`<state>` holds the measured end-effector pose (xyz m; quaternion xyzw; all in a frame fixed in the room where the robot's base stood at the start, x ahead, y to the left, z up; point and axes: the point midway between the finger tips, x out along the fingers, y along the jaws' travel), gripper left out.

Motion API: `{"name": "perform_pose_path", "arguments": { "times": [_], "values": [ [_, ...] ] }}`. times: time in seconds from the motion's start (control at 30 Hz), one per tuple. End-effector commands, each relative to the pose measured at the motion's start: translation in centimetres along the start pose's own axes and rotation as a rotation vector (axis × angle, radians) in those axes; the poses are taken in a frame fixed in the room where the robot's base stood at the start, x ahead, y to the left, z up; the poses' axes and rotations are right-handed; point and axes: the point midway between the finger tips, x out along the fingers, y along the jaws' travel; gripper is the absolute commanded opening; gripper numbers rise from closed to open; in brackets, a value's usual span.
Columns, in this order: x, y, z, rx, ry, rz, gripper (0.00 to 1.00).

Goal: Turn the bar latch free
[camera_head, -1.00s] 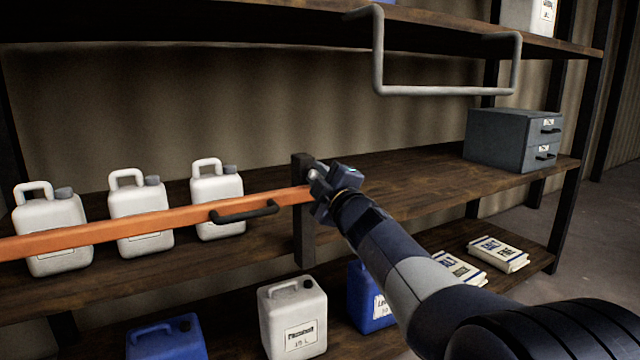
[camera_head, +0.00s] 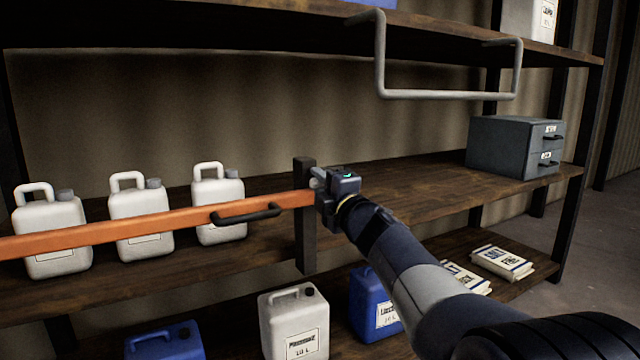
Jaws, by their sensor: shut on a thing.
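An orange bar (camera_head: 130,230) with a black handle (camera_head: 246,215) runs across the middle shelf from the left edge to a dark upright post (camera_head: 306,240). My gripper (camera_head: 320,186) is at the bar's right end, beside the post. It is shut on a small grey metal piece (camera_head: 317,173) there, which I take to be the latch. The gripper body hides most of this piece, so its exact angle is hard to tell.
Several white canisters (camera_head: 52,236) stand behind the bar. A grey drawer box (camera_head: 500,145) stands on the right of the middle shelf (camera_head: 400,180). A grey rail (camera_head: 445,95) hangs above. Canisters and packets (camera_head: 500,262) are on the lower shelf.

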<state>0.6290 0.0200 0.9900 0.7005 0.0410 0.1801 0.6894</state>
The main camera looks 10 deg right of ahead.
Motion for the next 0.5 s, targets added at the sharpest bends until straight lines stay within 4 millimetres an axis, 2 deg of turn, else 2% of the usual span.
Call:
{"name": "perform_pose_path", "arguments": {
  "times": [0.17,0.2,0.4,0.5],
  "values": [
    [-0.01,-0.18,-0.03,-0.002,0.001,-0.003,0.00],
    [-0.01,-0.18,-0.03,-0.002,0.001,-0.003,0.21],
    [-0.01,-0.13,-0.02,-0.001,0.001,-0.002,0.37],
    [-0.01,-0.09,-0.02,0.000,0.000,-0.002,0.39]
  ]
}}
